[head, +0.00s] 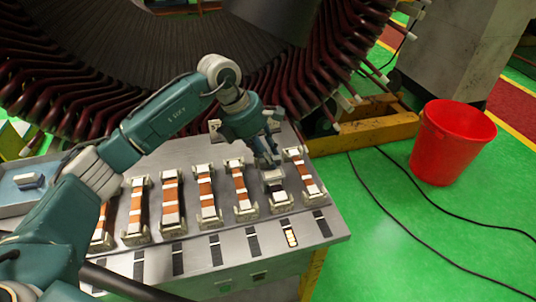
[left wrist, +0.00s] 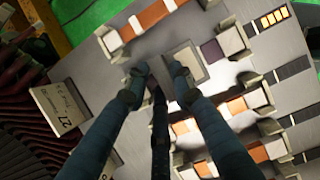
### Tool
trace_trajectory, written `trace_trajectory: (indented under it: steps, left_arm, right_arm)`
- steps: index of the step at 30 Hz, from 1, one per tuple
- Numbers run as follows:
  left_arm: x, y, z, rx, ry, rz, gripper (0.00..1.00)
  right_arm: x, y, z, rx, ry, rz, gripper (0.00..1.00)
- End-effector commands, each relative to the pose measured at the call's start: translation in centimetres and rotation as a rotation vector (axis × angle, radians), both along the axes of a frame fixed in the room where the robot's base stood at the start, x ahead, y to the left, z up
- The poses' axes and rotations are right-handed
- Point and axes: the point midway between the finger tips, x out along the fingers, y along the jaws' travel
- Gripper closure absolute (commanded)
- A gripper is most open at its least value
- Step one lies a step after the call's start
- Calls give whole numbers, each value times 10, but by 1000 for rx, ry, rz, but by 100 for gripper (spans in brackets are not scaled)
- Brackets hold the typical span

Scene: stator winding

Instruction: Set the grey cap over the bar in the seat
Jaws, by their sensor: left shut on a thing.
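My left gripper (head: 268,163) reaches down at the far end of a seat (head: 280,202) in the row, second from the right. It is shut on the grey cap (head: 272,175), a pale square piece low over that seat. In the left wrist view, the cap (left wrist: 186,60) shows by the fingertips (left wrist: 160,72), partly covered by one finger. A dark bar (left wrist: 212,50) lies in the seat beside the cap and also shows in the head view (head: 276,187). Whether the cap touches the bar is unclear. My right gripper is out of view.
Neighbouring seats hold copper-coloured bars with pale caps (head: 240,183). Dark marker strips line the bench front, one lit yellow (head: 291,237). A blue-grey tray (head: 20,190) is at left, a stator (head: 90,60) behind, a red bucket (head: 452,142) at right.

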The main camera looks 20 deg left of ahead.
Motion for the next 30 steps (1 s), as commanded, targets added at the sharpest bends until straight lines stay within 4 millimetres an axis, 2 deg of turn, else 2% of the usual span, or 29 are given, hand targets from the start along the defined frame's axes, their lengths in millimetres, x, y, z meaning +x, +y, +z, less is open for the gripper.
trace_trajectory:
  steps: [2,3,6,17,20,30]
  left_arm:
    - [0,0,-3,0,-1,0,100]
    - [0,0,-2,0,-1,0,71]
    - [0,0,-2,-1,-1,0,54]
    - [0,2,3,0,-2,1,54]
    - [-3,6,16,1,-5,1,54]
    - [-18,28,81,0,-3,1,54]
  right_arm:
    - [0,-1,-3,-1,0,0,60]
    - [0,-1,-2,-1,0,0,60]
    - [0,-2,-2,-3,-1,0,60]
    - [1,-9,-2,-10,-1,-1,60]
    - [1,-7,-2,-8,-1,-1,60]
    - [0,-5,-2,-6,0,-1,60]
